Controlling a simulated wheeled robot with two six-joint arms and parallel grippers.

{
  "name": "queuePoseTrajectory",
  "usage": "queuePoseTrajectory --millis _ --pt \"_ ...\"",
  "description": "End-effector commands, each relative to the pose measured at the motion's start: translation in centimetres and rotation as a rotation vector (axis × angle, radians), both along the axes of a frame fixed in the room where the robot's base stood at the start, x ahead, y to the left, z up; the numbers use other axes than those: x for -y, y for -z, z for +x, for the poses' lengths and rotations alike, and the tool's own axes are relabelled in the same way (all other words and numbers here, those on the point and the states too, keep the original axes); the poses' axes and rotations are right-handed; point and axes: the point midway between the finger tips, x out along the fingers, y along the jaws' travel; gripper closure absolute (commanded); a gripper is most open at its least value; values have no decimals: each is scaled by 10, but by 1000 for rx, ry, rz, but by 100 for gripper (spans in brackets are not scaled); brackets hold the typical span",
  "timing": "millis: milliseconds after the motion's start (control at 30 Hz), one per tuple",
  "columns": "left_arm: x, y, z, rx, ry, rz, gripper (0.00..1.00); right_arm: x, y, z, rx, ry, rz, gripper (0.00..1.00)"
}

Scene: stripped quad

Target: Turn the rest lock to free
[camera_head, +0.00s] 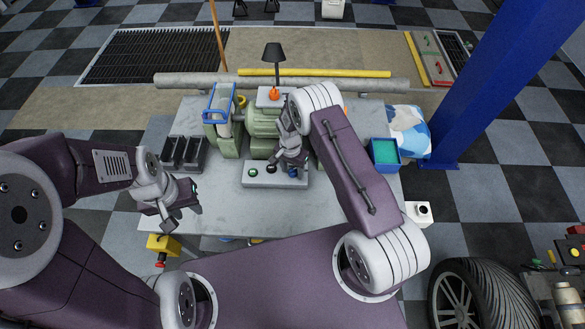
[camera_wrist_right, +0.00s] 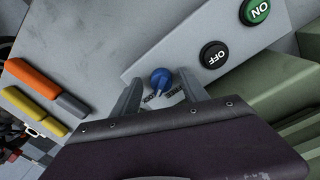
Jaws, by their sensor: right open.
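The rest lock appears to be a blue knob (camera_wrist_right: 161,79) on a light grey control panel (camera_wrist_right: 190,45). In the head view the blue knob (camera_head: 292,173) is at the right end of the panel (camera_head: 262,181), partly covered. My right gripper (camera_wrist_right: 160,84) is open, its fingers on either side of the knob with gaps showing; I cannot tell its exact height. In the head view my right gripper (camera_head: 287,166) is over the panel. My left gripper (camera_head: 182,215) is open and empty at the table's left front.
A green ON button (camera_wrist_right: 257,11) and black OFF button (camera_wrist_right: 214,55) sit on the same panel. A green machine (camera_head: 264,130) stands behind it. Black bins (camera_head: 184,153) are at left, a blue bin (camera_head: 384,154) at right. The grey tabletop (camera_head: 245,210) in front is clear.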

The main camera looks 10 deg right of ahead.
Motion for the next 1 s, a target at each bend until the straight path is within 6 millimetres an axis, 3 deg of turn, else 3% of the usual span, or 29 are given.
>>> queuePoseTrajectory --millis 233,400,433,733,1000 --pt "0 0 0 0 0 0 64 0 2 0 0 0 0 48" --pt "0 0 0 0 0 0 64 0 2 0 0 0 0 96" --pt "0 0 0 0 0 0 64 0 2 0 0 0 0 100" --pt "0 3 0 0 0 0 64 0 2 0 0 -30 -1 100" --pt "0 15 0 0 0 0 64 0 3 0 1 -193 0 100"
